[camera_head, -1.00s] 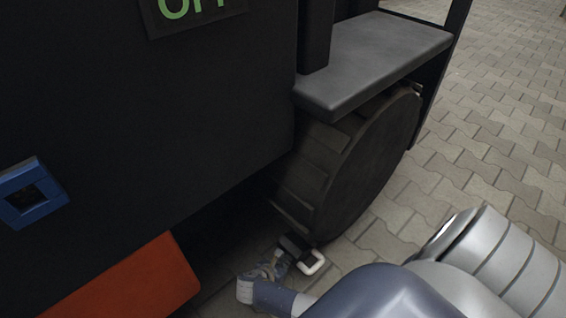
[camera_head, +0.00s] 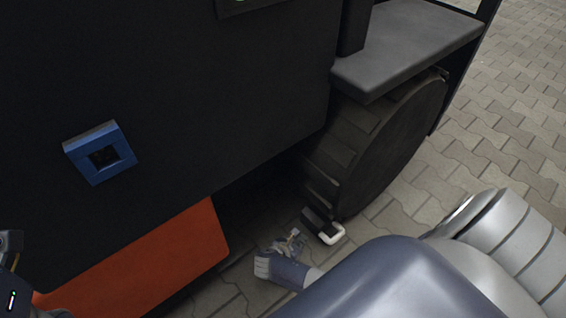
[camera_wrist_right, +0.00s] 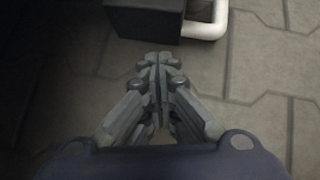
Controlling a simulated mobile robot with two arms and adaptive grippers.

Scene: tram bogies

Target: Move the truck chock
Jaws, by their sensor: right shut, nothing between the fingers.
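The truck chock is a small dark block (camera_head: 316,219) with a white loop handle (camera_head: 333,235). It lies on the paving against the foot of the large dark wheel (camera_head: 390,150). In the right wrist view the block (camera_wrist_right: 145,18) and its white handle (camera_wrist_right: 207,28) are at the top, just beyond my fingertips. My right gripper (camera_head: 296,236) is low beside the chock, to its left, shut and empty. In the right wrist view its fingers (camera_wrist_right: 158,58) are together, with a small gap to the block. My left gripper (camera_head: 10,243) shows only in part at the left edge.
The dark vehicle body (camera_head: 190,90) fills the upper left, with a blue square frame (camera_head: 118,136) on it. An orange panel (camera_head: 150,260) hangs low at its lower edge. A grey step (camera_head: 415,45) juts over the wheel. Open paving (camera_head: 510,120) lies at the right.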

